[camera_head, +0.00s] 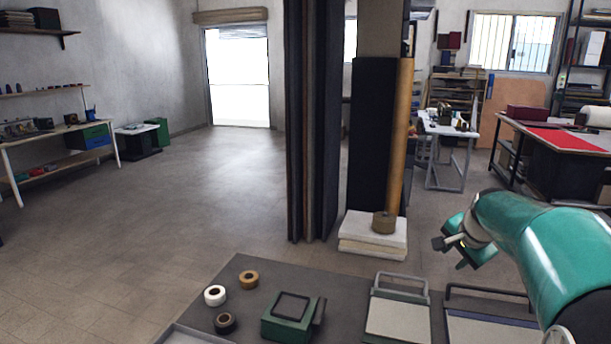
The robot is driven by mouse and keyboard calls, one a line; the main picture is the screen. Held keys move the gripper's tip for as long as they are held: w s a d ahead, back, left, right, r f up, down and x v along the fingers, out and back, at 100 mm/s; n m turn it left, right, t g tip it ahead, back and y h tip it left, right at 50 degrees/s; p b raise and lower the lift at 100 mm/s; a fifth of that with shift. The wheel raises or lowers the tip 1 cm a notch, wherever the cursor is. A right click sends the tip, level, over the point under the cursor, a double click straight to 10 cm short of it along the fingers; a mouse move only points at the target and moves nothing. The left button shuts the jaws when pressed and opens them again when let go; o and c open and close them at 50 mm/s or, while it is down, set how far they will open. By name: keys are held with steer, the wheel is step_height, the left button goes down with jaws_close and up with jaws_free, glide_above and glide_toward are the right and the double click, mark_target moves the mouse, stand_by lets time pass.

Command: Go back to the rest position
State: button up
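My gripper (459,243) is at the right of the view, at the end of my teal arm. It is held in the air above the back right part of the grey table (345,290). Its fingers are small and seen at an angle, so I cannot tell whether they are open or shut. I see no object clearly held in it.
The table bears a white tape roll (215,295), a brown roll (248,280), a black roll (225,323), a green box (292,318) and two handled trays (398,318) (490,328). Dark hanging cloths (315,120) stand behind. The floor at left is clear.

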steer(key=s+a+r+n, duration=0.1)
steer(key=s+a+n, duration=0.4)
steer(key=s+a, duration=0.45)
steer(key=s+a+r+n, duration=0.1)
steer(key=s+a+n, duration=0.45)
steer(key=s, duration=0.75)
steer(key=s+a+f+n+g, duration=0.1)
steer(key=s+a+f, duration=0.3)
steer(key=s, duration=0.4)
steer(key=shift+s+f+n+y, duration=0.15)
steer(key=shift+s+n+y, duration=0.15)
steer(key=shift+n, duration=0.35)
